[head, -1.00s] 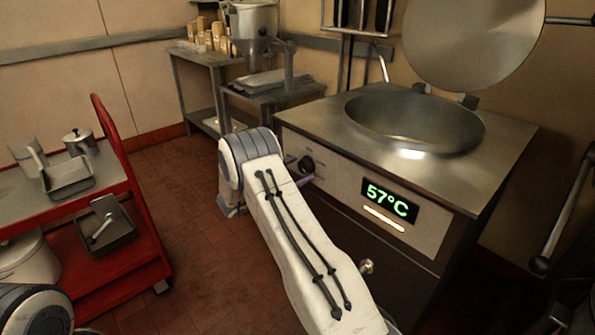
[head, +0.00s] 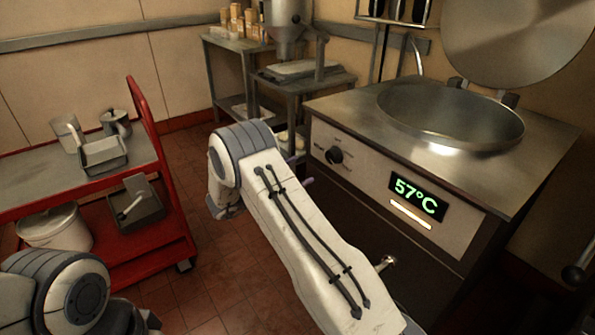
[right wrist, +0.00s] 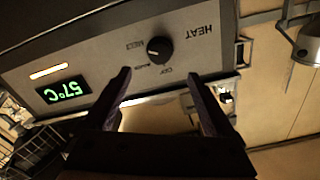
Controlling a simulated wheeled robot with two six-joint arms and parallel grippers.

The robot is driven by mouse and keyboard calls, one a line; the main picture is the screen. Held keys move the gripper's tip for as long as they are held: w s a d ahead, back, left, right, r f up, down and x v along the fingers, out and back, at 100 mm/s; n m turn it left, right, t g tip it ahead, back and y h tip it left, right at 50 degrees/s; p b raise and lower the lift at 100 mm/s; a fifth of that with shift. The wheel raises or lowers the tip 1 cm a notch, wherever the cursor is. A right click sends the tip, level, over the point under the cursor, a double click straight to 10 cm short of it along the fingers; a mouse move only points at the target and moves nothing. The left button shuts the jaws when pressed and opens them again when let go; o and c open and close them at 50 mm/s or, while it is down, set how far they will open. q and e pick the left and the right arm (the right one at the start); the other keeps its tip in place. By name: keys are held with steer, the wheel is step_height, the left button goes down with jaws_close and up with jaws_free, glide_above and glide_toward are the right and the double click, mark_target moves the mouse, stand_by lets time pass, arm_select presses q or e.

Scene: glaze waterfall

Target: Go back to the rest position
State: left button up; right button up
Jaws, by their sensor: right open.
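My right arm (head: 300,240) reaches forward across the middle of the head view, in front of the kettle unit. My right gripper (right wrist: 160,73) is open and empty in the right wrist view, its two dark fingers spread apart. In the head view it is mostly hidden behind my arm. The black heat knob (right wrist: 159,49) is in front of the fingers, apart from them; it also shows in the head view (head: 334,155). My left arm (head: 65,290) shows at the bottom left; its gripper is out of view.
The kettle unit (head: 470,175) stands at the right, its display (head: 417,196) reading 57°C and its lid (head: 515,35) raised. A red cart (head: 160,160) with pots and trays stands at the left. Tiled floor (head: 195,300) lies between.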

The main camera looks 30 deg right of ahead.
mark_target(329, 159)
steer(key=d, duration=0.9)
steer(key=shift+w+d, duration=0.35)
steer(key=shift+w+d+r+n+p, duration=0.15)
steer(key=shift+d+n+p, duration=0.25)
steer(key=shift+n+p, duration=0.7)
steer(key=shift+n, duration=0.2)
steer(key=shift+f, duration=0.25)
